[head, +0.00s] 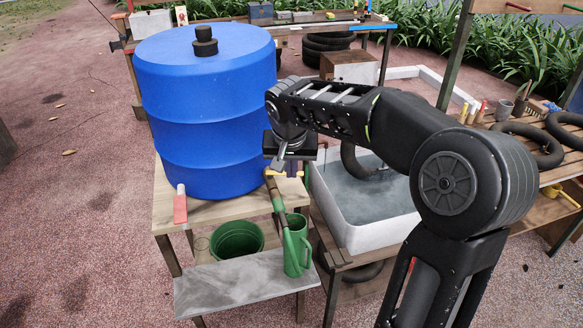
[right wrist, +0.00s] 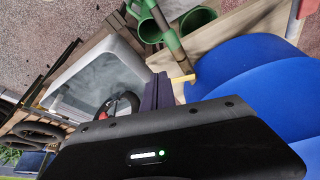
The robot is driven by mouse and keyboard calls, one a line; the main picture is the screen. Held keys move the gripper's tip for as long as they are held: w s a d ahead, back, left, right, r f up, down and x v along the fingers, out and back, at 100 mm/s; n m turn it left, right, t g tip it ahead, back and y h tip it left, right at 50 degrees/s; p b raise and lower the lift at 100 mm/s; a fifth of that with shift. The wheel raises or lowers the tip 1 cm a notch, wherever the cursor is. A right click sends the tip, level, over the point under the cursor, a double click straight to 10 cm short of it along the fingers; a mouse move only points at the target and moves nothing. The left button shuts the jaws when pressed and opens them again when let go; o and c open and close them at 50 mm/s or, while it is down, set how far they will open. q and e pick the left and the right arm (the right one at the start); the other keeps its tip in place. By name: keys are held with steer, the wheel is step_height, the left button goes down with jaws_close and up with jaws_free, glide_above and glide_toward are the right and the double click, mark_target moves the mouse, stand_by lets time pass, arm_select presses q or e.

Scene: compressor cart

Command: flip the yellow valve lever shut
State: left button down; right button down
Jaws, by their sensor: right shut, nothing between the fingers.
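The yellow valve lever (head: 297,174) shows only as a small piece beside the lower right side of the blue barrel (head: 205,110), partly hidden by my right gripper. In the right wrist view the lever (right wrist: 183,79) is a short yellow bar sticking out near the barrel (right wrist: 245,70). My right gripper (head: 278,166) is shut and empty, pointing down beside the barrel. Its dark fingers (right wrist: 159,90) are right beside the lever's end; I cannot tell whether they touch it. The valve body is mostly hidden. My left gripper is not in view.
A white water basin (head: 365,228) is to the right. A slatted bench (head: 535,165) is farther right.

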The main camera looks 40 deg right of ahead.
mark_target(285, 175)
steer(key=w+d+f+p, duration=0.3)
steer(key=w+d+f, duration=0.1)
steer(key=f, duration=0.4)
steer(key=shift+w+d, duration=0.2)
steer(key=shift+w, duration=0.65)
steer(key=shift+w+d+b, duration=0.75)
steer(key=shift+d+b, duration=0.3)
steer(key=shift+b, duration=0.1)
steer(key=shift+r, duration=0.1)
